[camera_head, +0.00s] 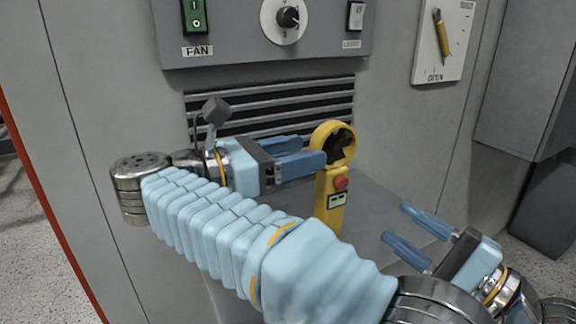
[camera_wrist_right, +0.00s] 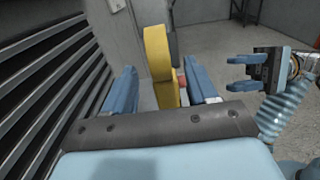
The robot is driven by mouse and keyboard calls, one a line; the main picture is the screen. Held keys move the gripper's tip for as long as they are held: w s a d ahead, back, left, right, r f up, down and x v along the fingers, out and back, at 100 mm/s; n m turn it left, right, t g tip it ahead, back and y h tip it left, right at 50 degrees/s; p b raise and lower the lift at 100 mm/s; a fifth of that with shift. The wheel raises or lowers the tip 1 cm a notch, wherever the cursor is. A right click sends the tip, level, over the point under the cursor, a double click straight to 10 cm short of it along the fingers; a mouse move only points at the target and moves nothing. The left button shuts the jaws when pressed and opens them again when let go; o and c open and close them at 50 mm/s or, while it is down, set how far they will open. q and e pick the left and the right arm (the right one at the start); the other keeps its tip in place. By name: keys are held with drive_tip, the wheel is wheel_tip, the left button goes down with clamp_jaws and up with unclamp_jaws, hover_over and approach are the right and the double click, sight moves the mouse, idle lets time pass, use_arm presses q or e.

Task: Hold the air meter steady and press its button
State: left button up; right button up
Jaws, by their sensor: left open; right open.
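The yellow air meter (camera_head: 327,212) stands upright in front of the vent, with a ring-shaped head around a dark fan. A red button (camera_head: 341,183) and a small display (camera_head: 337,200) are on its body. My right gripper (camera_head: 312,151) is open at the meter's head. In the right wrist view the meter (camera_wrist_right: 160,60) stands between its fingers, with a wider gap on the left than on the right. My left gripper (camera_head: 396,222) is open and empty, right of the meter and lower in the head view. It also shows in the right wrist view (camera_wrist_right: 231,72).
A slatted vent (camera_head: 270,105) is in the wall behind my right gripper. Above it is a panel (camera_head: 230,45) with a green FAN switch and a knob. A lever plate (camera_head: 443,40) marked OPEN is at upper right. A grey ledge (camera_head: 385,205) lies behind the meter.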

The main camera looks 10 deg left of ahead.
sight(339, 144)
drive_tip(key=x, duration=0.8)
drive_tip(key=shift+c, duration=0.4)
drive_tip(key=c, duration=1)
use_arm(q)
clamp_jaws()
idle(0.6)
